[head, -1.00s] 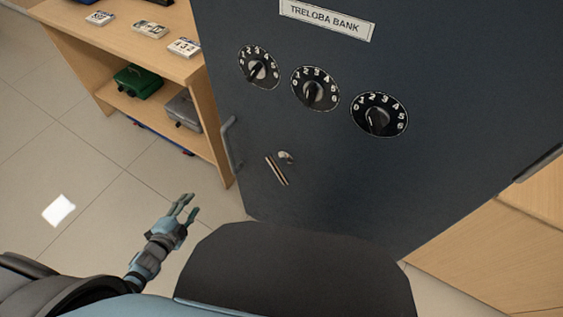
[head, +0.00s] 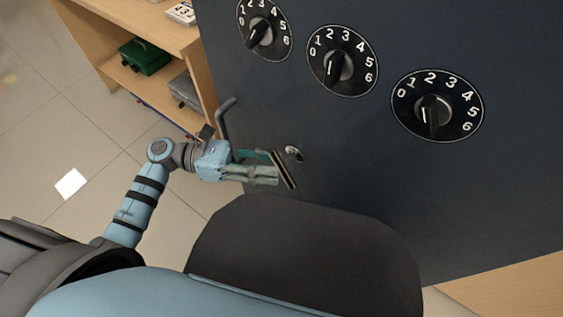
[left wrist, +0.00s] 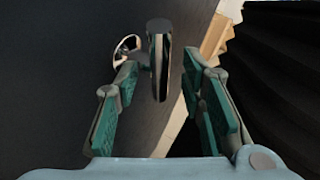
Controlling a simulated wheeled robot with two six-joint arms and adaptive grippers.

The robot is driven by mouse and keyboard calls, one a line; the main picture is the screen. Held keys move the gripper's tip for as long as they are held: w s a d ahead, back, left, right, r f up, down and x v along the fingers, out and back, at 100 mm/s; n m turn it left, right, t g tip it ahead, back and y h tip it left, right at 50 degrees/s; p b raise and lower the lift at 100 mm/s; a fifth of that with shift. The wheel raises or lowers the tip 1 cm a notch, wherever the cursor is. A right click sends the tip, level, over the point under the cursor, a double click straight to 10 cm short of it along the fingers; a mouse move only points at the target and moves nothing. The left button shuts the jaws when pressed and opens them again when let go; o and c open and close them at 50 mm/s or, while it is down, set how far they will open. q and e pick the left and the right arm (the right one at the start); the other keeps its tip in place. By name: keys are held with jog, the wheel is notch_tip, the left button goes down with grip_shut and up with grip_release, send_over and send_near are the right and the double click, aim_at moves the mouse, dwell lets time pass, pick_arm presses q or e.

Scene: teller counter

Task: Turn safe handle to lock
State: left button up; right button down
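The safe door (head: 330,120) is dark blue-grey and fills much of the head view. Its safe handle (head: 286,171) is a short slanted bar, with a small shiny round fitting (head: 293,152) beside its upper part. My left gripper (head: 271,167) is at the handle, its fingers pointing right toward the bar. In the left wrist view the handle (left wrist: 160,60) stands upright between the tips of the open left gripper (left wrist: 161,75). The left finger looks close to it, with a gap on the right; contact cannot be told. My right gripper is not in view.
Several numbered dials (head: 437,105) sit above the handle. A grey pull handle (head: 224,118) sticks out at the door's left edge, close to my left wrist. A wooden shelf (head: 112,72) with a green box (head: 144,56) stands left.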

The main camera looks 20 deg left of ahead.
aim_at(281, 166)
pick_arm(q)
jog(key=shift+w+d, duration=0.2)
jog(key=shift+d, duration=1.35)
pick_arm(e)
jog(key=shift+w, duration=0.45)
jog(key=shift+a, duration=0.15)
